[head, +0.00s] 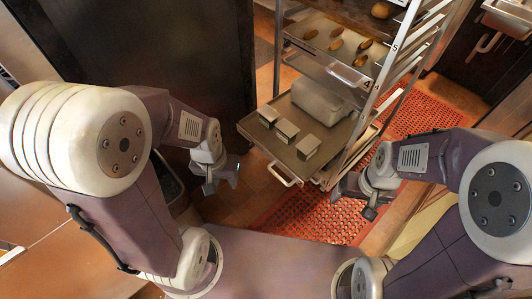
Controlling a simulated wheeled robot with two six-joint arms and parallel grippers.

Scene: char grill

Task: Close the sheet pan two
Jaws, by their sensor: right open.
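A grey sheet pan (259,134) sticks out of a metal rack toward me, with a handle (285,178) on its near edge. It carries a large pale block (320,101) and 3 small metal-topped blocks (285,131). No number two is readable on it. My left gripper (221,184) is left of the pan, apart from it, with its fingers apart and empty. My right gripper (352,202) is right of the handle near the rack's lower front, open and empty.
Above, another pan (300,45) with a handle holds several brown oblong items. The rack post (384,70) bears numbers 4 and 5. A red perforated mat (310,218) lies on the floor. A dark panel (180,60) stands at the left.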

